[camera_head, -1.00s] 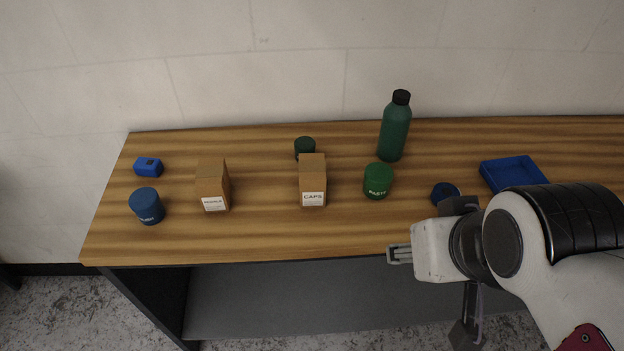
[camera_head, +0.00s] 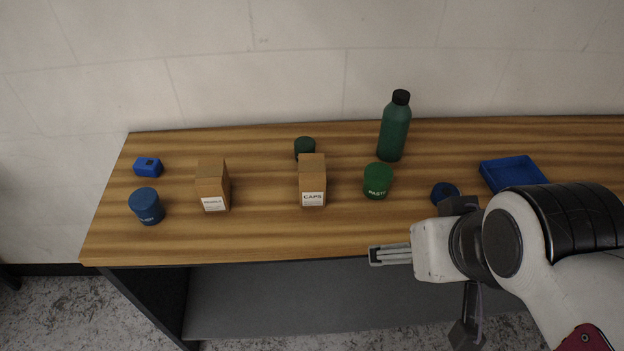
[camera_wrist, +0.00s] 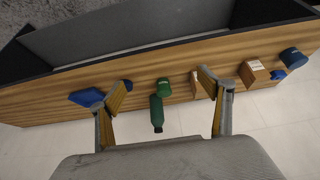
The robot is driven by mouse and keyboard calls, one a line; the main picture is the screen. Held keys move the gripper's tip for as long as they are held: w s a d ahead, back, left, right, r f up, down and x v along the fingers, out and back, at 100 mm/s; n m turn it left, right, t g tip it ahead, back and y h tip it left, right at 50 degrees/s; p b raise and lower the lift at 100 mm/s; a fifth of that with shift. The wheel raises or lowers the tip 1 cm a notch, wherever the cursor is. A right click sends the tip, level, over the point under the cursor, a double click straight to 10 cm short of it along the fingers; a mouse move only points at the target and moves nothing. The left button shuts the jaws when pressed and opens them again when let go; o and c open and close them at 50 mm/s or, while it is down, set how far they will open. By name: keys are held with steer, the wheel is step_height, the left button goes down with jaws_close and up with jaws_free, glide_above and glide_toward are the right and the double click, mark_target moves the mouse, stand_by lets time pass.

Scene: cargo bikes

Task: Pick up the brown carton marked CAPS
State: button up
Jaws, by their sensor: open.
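The brown carton marked CAPS (camera_head: 312,183) stands upright in the middle of the wooden table, its white label facing the front edge. In the wrist view the carton (camera_wrist: 196,86) is partly hidden behind the right finger. My gripper (camera_head: 374,255) is at the table's front edge, to the right of and nearer than the carton, and apart from it. In the wrist view its two fingers (camera_wrist: 166,80) are spread wide, with nothing held between them.
A green PASTE tub (camera_head: 377,181) stands just right of the carton, a dark green can (camera_head: 304,148) close behind it. A green bottle (camera_head: 394,130) stands behind the tub. Another brown carton (camera_head: 212,187) is to the left. A blue tray (camera_head: 512,174) lies right. Table in front of CAPS is clear.

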steer(key=w+d+r+n+t+h, duration=0.1)
steer(key=w+d+r+n+t, duration=0.2)
steer(key=w, duration=0.4)
steer(key=w+d+r+n+t+h, duration=0.1)
steer(key=w+d+r+n, duration=0.1)
steer(key=w+r+n, duration=0.35)
steer(key=w+d+r+n+t+h, duration=0.1)
steer(key=w+d+n, duration=0.2)
steer(key=w, duration=0.6)
steer(key=w+a+r+n+t+y, duration=0.2)
steer(key=w+n, duration=0.4)
steer(key=w, duration=0.1)
steer(key=w+a+r+n+t+y, duration=0.1)
steer(key=w+a+n+y, duration=0.1)
steer(key=w+n, duration=0.5)
steer(key=w+a+f+n+y, duration=0.3)
steer(key=w+a+n+y, duration=0.15)
steer(key=n, duration=0.35)
steer(key=n+g+y, duration=0.8)
steer(key=n+g, duration=0.5)
steer(key=n, duration=0.8)
glide_toward(324, 163)
steer(key=x, duration=0.5)
steer(key=shift+x, duration=1.3)
